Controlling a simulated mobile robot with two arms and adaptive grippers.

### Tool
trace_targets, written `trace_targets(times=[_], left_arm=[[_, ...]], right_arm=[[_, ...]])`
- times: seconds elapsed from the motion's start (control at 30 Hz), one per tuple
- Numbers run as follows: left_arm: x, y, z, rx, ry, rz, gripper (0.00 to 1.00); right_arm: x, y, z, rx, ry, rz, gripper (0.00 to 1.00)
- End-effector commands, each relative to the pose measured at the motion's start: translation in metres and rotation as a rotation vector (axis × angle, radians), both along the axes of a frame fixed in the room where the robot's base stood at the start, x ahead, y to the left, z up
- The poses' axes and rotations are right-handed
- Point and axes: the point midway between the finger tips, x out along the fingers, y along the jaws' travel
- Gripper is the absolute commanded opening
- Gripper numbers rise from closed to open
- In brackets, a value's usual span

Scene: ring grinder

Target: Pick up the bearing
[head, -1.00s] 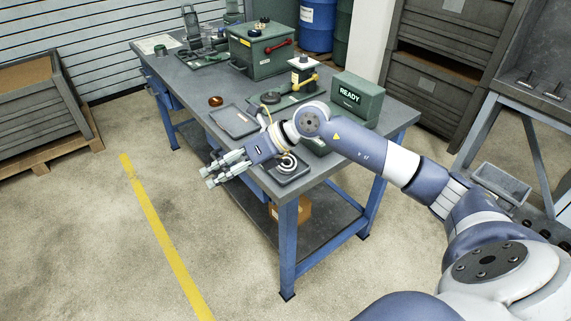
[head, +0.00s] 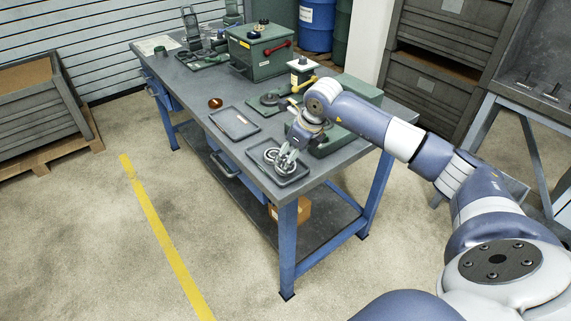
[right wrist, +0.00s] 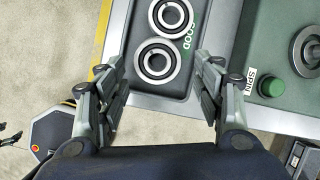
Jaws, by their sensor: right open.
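Two silver ring-shaped bearings lie in a dark tray (right wrist: 184,85) marked GOOD in the right wrist view. The nearer bearing (right wrist: 157,74) lies between the lines of my fingers, and the other bearing (right wrist: 172,28) is just beyond it, cut off by the top edge. My right gripper (right wrist: 157,62) is open and empty, its fingers apart on both sides of the nearer bearing. In the head view my right gripper (head: 286,161) points down over the tray (head: 302,178) at the table's near corner and partly hides the bearings. My left gripper is not in view.
A green plate marked SPIN, with a green button (right wrist: 272,87) and a metal disc (right wrist: 306,50), is right of the tray. An empty tray (head: 235,123), an amber dish (head: 215,102) and a green box (head: 260,50) stand farther along the table (head: 185,85).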

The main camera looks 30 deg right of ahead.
Motion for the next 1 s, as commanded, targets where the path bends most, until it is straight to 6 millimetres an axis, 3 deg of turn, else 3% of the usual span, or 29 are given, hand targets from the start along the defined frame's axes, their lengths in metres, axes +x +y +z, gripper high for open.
trace_targets(times=[0.13, 0.3, 0.57, 0.77, 1.0], left_arm=[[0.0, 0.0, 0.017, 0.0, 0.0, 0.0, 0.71], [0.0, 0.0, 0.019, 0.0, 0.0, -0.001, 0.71], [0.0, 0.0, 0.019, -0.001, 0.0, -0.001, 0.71], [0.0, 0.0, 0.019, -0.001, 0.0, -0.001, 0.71], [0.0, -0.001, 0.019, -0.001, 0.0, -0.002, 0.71]], right_arm=[[0.008, 0.005, -0.019, 0.002, 0.006, 0.001, 0.61], [0.015, 0.005, -0.038, 0.001, 0.004, 0.0, 0.61], [0.017, 0.005, -0.042, 0.0, 0.001, 0.001, 0.61], [0.017, 0.005, -0.042, 0.0, 0.001, 0.001, 0.21], [0.017, 0.005, -0.041, 0.001, -0.001, 0.001, 0.19]])
